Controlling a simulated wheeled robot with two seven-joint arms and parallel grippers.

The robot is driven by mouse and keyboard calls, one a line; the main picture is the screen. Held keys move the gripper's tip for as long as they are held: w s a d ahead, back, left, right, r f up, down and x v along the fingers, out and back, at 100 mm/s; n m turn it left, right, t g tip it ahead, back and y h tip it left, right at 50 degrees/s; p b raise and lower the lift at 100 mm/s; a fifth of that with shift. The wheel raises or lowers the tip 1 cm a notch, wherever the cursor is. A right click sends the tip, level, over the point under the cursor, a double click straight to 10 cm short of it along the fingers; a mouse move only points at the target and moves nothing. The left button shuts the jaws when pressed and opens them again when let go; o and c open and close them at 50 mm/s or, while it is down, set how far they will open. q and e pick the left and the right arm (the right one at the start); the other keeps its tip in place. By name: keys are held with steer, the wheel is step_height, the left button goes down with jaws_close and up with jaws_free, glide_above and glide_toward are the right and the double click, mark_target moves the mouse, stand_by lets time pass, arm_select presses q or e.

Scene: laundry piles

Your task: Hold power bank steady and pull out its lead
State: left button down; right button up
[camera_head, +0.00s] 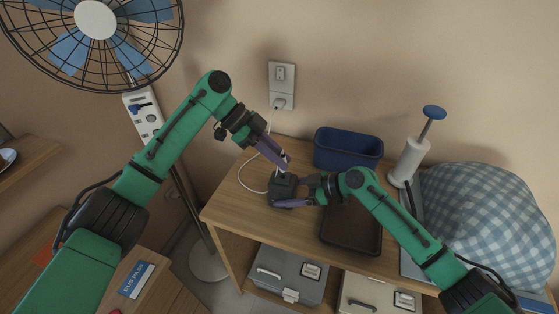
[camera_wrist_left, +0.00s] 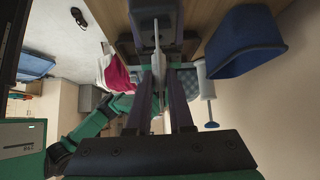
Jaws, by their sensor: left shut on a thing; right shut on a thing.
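The power bank (camera_head: 283,187) is a dark block near the left end of the wooden table. Its dark end also shows at the top of the left wrist view (camera_wrist_left: 152,10). My right gripper (camera_head: 289,192) is shut on it from the right. The white lead (camera_head: 240,178) runs from the wall socket in a loop to the block. My left gripper (camera_head: 286,164) is above the block, its fingers shut on the lead's white plug (camera_wrist_left: 157,62). The plug points at the block's top; the fingers partly hide whether it is seated.
A wall socket (camera_head: 281,88) is behind. A blue bin (camera_head: 348,148), a dark tray (camera_head: 351,228), a white pump-like thing (camera_head: 408,162) and a checked cloth bundle (camera_head: 485,215) are to the right. A fan (camera_head: 95,20) stands at left. Grey boxes (camera_head: 288,272) are below.

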arm_select(q)
steer(key=shift+r, duration=2.3)
steer(key=w+a+f+n+t+y, duration=0.3)
steer(key=w+a+f+n+t, duration=0.5)
steer(key=n, duration=0.5)
steer(key=shift+w+a+f+n+t, duration=0.4)
steer(key=shift+a+f+t, duration=0.3)
steer(key=shift+t, duration=0.2)
steer(key=shift+r, duration=0.1)
steer(key=shift+f, duration=3.95)
